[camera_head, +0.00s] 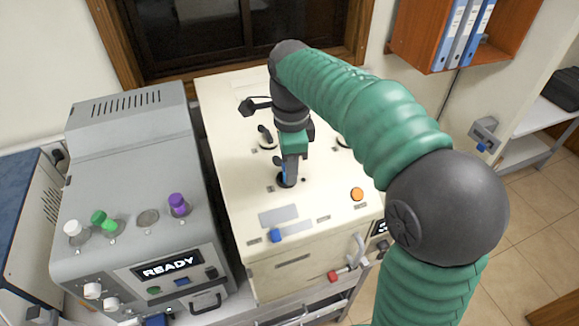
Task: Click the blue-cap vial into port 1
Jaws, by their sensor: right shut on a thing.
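My right gripper (289,172) points down over the cream machine (236,165) and is shut on what appears to be the blue-cap vial. The fingertips are at a dark round port (287,182) in the machine's top. I cannot tell how deep the vial sits in it. Port labels are too small to read. Other ports (267,142) lie farther back, partly behind my arm. My left gripper is out of view.
The grey machine (125,150) at left shows READY and holds white-capped (73,229), green-capped (100,218) and purple-capped (178,202) vials beside an empty-looking round slot (148,217). An orange button (357,194) and a blue knob (275,236) are on the cream machine's front top.

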